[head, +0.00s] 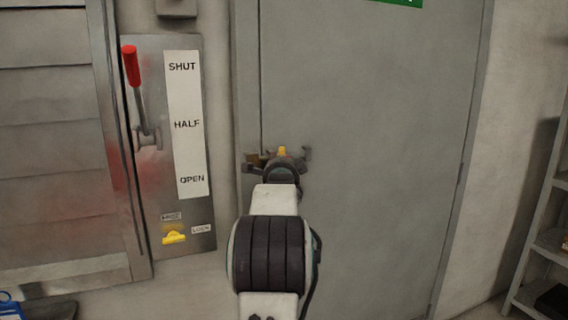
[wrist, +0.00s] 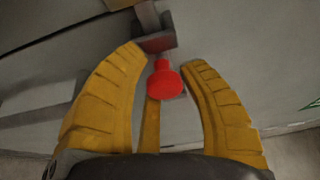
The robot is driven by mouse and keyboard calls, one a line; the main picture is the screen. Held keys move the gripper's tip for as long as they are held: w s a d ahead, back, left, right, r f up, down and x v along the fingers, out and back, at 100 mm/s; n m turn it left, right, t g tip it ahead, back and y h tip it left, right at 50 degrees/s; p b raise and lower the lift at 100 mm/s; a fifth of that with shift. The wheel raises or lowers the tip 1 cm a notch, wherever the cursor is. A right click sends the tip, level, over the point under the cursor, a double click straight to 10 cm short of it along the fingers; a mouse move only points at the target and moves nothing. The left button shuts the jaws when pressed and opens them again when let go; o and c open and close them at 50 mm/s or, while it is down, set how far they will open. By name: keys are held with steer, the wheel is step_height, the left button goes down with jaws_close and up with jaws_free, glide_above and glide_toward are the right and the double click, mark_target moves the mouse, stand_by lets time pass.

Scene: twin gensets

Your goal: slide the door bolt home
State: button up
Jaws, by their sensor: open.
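The grey door (head: 370,130) fills the middle of the head view and looks closed. My gripper (head: 282,152) is in front of the bolt hardware (head: 306,153) near the door's left edge and hides most of it. In the wrist view, my gripper (wrist: 166,64) is open, with its yellow fingers spread on either side of a red knob (wrist: 165,80). The knob stands between the fingers with gaps to both sides. A grey bolt bracket (wrist: 158,40) is just beyond it. How far the bolt is drawn cannot be told.
Left of the door is a metal plate with a red-handled lever (head: 131,65) and a SHUT, HALF, OPEN label (head: 184,125). A yellow latch (head: 173,237) is below it. A louvred panel (head: 50,140) is further left. Shelving (head: 545,215) stands at the right.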

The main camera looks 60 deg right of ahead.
steer(key=o, duration=0.4)
steer(key=shift+r, duration=0.1)
steer(key=shift+s, duration=0.1)
steer(key=shift+v, duration=5.95)
